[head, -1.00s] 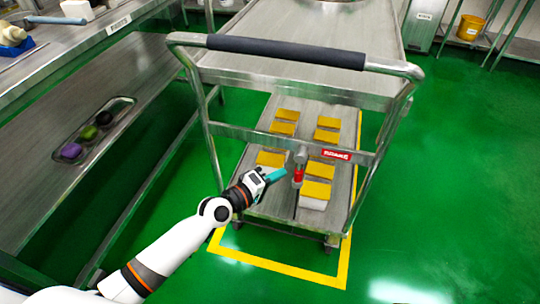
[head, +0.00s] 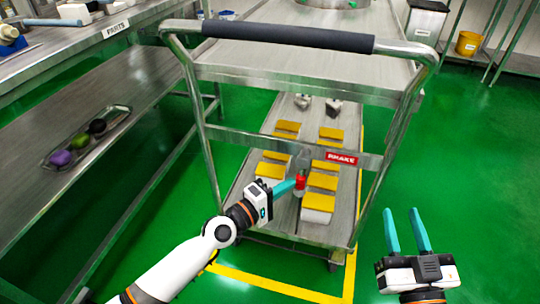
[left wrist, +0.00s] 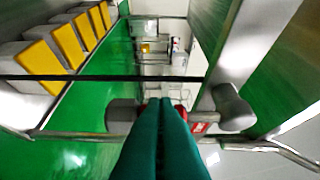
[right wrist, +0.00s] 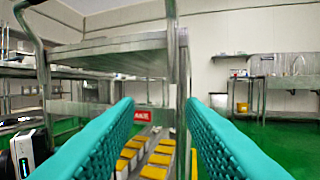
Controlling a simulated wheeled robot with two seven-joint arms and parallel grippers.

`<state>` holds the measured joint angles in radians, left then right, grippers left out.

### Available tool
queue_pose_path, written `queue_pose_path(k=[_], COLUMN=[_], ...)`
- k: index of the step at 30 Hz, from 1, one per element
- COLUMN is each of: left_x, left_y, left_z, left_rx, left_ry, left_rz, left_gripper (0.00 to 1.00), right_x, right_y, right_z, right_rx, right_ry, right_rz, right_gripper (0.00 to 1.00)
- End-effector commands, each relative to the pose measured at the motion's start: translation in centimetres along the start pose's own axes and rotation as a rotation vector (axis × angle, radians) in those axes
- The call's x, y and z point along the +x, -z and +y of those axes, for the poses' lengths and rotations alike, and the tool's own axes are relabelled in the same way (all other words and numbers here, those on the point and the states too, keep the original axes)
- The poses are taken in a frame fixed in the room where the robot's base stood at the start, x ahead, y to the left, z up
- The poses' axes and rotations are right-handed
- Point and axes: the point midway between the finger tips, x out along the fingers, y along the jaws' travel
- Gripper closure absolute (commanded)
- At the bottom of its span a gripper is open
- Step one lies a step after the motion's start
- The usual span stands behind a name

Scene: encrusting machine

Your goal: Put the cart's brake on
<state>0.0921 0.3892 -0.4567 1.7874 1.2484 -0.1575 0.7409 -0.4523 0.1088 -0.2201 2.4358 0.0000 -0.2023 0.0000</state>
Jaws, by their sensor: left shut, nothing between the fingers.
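The steel cart (head: 300,68) stands ahead with its dark-padded handle towards me. A red BRAKE label (head: 342,158) is on its lower crossbar, and a lever with a red part (head: 300,180) is just left of and below it. My left gripper (head: 299,184) is shut and empty, its teal fingertips at the red part; I cannot tell if they touch. In the left wrist view the shut fingers (left wrist: 165,104) partly hide the red part, beside a grey rounded piece (left wrist: 233,107). My right gripper (head: 406,211) is open and empty, right of the cart.
Yellow-topped blocks (head: 318,202) stand in two rows on the cart's lower shelf. A steel bench (head: 50,72) with a tray (head: 118,117) of coloured balls on its lower shelf is at the left. Yellow floor lines (head: 262,284) edge the cart. Green floor at the right is clear.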

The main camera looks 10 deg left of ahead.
Motion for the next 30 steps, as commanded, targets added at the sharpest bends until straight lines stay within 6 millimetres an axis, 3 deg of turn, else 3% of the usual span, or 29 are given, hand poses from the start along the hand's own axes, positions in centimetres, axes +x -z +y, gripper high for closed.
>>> queue_pose_path(k=[10, 25, 30], left_x=[0.1, 0.0, -1.6], left_y=[0.1, 0.2, 0.1], left_z=[0.1, 0.1, 0.3], left_rx=[-0.022, -0.023, -0.022], left_ry=[0.016, 0.016, 0.013], left_rz=[0.0, 0.0, 0.0], left_gripper=[1.0, 1.0, 1.0], right_x=[0.0, 0.0, -0.1], right_y=[-2.4, -2.5, -2.6], right_z=[0.4, 0.4, 0.4], right_rx=[0.005, 0.005, 0.005], right_ry=[-0.008, -0.008, -0.008], right_rz=[-0.16, -0.167, -0.18], right_gripper=[0.64, 0.64, 0.64])
